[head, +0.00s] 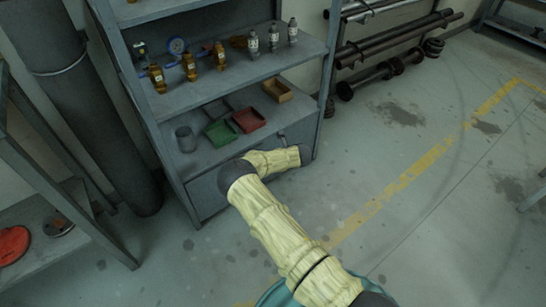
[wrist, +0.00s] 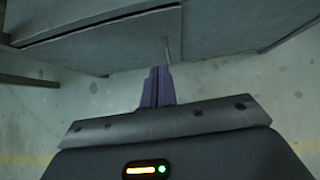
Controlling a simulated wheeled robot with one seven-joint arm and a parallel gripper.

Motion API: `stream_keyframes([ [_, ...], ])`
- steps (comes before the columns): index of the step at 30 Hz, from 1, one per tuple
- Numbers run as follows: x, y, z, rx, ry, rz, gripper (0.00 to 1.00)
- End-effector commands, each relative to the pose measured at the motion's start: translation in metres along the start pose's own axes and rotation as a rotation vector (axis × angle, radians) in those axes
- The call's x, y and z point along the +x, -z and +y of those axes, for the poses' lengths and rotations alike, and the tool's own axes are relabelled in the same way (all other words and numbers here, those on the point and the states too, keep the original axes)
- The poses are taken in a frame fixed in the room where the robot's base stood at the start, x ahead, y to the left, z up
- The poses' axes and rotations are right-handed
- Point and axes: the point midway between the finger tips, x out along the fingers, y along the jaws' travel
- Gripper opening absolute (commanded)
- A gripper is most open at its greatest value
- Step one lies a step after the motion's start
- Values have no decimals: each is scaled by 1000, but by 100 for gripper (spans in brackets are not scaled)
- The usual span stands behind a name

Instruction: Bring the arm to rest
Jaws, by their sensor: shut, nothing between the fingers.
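My gripper (wrist: 157,72) shows in the wrist view with its two purple fingers together and nothing between them. The fingertips are near the lower edge of a grey metal panel (wrist: 125,45); I cannot tell whether they touch it. In the head view my arm, in a pale yellow sleeve, reaches up from the bottom and bends right in front of the lower part of the grey shelf unit (head: 205,190). My gripper cannot be made out in the head view.
Pipes (head: 400,40) lie on a rack at the back. Floor with a yellow line (head: 412,172) is clear at right.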

Motion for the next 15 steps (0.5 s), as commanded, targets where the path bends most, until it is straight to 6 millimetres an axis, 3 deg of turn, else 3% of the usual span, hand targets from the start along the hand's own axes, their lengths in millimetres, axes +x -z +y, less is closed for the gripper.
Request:
stream_keyframes([
  [15,-2,1,-4,7,5,-1,0],
])
